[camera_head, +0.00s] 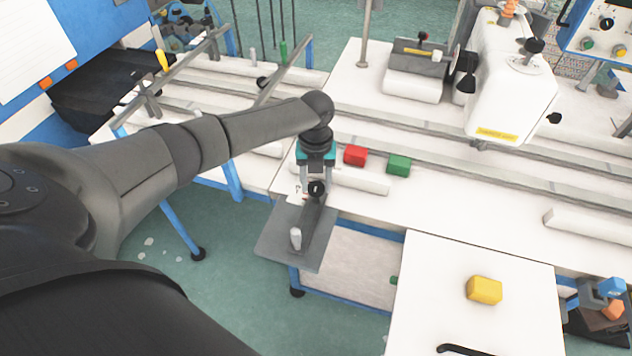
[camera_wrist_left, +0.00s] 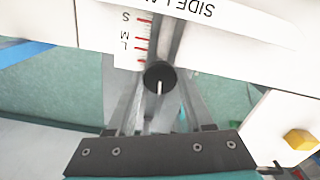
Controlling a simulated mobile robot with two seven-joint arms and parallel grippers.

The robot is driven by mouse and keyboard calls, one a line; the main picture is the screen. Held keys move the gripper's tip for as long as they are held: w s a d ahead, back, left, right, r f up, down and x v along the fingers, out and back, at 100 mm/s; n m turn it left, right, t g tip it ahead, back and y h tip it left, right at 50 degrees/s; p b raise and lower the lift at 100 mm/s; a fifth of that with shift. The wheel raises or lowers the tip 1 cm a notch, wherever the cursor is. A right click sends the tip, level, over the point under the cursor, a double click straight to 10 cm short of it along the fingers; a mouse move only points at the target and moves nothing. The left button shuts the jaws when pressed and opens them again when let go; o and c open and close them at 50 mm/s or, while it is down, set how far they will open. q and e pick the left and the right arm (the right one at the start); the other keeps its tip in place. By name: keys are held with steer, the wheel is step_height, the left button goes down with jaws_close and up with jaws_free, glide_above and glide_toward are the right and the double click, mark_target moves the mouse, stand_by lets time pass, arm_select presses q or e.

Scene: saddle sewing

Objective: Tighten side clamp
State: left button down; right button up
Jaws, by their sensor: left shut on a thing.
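The side clamp's round black knob (camera_head: 317,188) sits at the table's front edge, above a grey plate (camera_head: 272,243) that juts out from it. My left gripper (camera_head: 316,184) points down at the knob, with its fingers on both sides, shut on it. In the left wrist view the knob (camera_wrist_left: 159,76) shows a white line on its face, between the fingertips. Beside it is a scale (camera_wrist_left: 134,38) with red marks and the letters S, M and L. My right gripper is in neither view.
A red block (camera_head: 355,155) and a green block (camera_head: 399,166) lie right of the gripper. A yellow block (camera_head: 484,289) sits on a white board (camera_head: 430,270) at front right. A white sewing machine (camera_head: 510,95) stands at back right. A light peg (camera_head: 296,238) stands on the grey plate.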

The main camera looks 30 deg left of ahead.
mark_target(316, 186)
arm_select(q)
steer(key=shift+m, duration=0.7)
steer(key=shift+c, duration=1.4)
jaws_free()
step_height(316, 186, up, 15)
steer(key=p, duration=0.1)
steer(key=shift+r, duration=0.15)
